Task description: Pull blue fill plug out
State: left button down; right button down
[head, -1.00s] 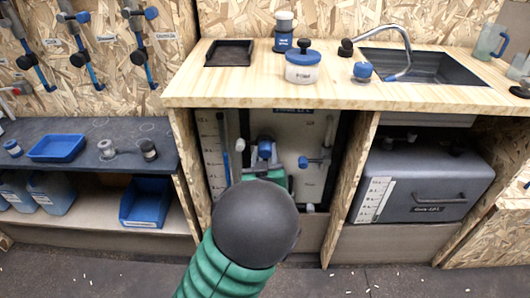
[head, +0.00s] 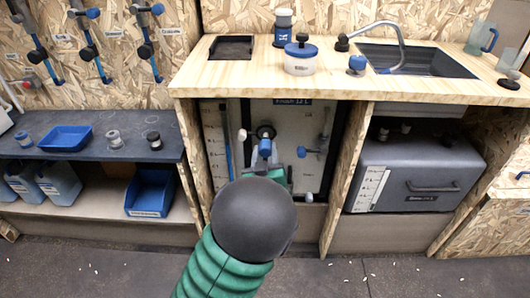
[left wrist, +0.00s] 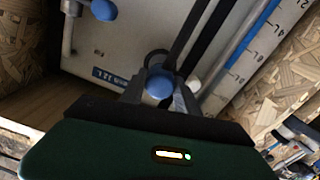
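The blue fill plug (head: 265,147) is between the fingers of my left gripper (head: 264,160), in front of the white tank (head: 290,112) under the counter. A dark round fill port (head: 265,131) shows just above and behind the plug. In the left wrist view, the plug's rounded blue end (left wrist: 159,84) sits between the two grey fingers of my left gripper (left wrist: 160,90), which close on it. A dark ring lies behind it there. The plug looks apart from the port, though its inner end is hidden. My right gripper is out of view.
A blue-handled valve (head: 302,152) sits on the tank right of the plug. A blue level tube (head: 228,140) stands to the left. Wooden side panels and the counter (head: 330,88) frame the opening. A grey tank (head: 420,175) stands at right.

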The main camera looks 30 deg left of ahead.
pick_arm(q)
jog(key=c, duration=0.9)
grip_release()
jog(key=shift+a+f, duration=0.1)
jog(key=shift+f, duration=0.1)
jog(key=shift+d+r, duration=0.1)
jog(key=shift+d, duration=0.1)
jog(key=shift+s+d, duration=0.1)
jog(key=p+v, duration=0.2)
jog(key=v, duration=0.2)
jog(key=shift+s+d+r, duration=0.2)
jog(key=shift+s, duration=0.15)
jog(key=p, duration=1.3)
send_near(266, 153)
jog(key=p+v, duration=0.1)
jog(key=v, duration=0.5)
jog(key=shift+s+d+f, duration=0.25)
jog(key=shift+d, duration=0.05)
